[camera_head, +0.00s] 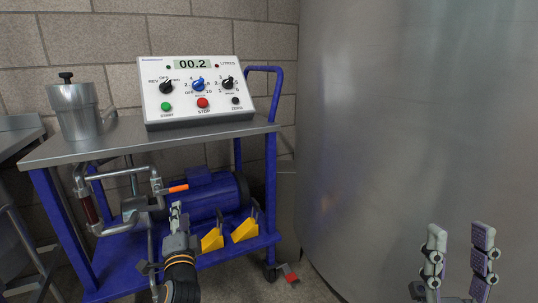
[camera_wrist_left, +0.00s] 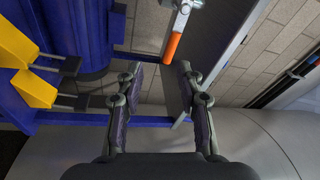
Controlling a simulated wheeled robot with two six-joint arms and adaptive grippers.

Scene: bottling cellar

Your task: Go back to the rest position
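My left gripper (camera_head: 177,208) is in front of the lower part of the blue cart (camera_head: 271,190), below an orange-handled valve lever (camera_head: 178,188). In the left wrist view its fingers (camera_wrist_left: 161,72) are apart with nothing between them, and the orange handle (camera_wrist_left: 172,46) shows beyond the tips. My right gripper (camera_head: 459,235) is at the lower right, in front of the large steel tank (camera_head: 400,130). Its two fingers point up, stand apart and are empty.
A control box (camera_head: 193,120) reading 00.2 and a steel pot (camera_head: 75,108) stand on the cart's top. A blue pump motor (camera_head: 215,197) and yellow wedge-shaped parts (camera_head: 212,240) are below. A small red object (camera_head: 288,272) lies on the floor by a caster.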

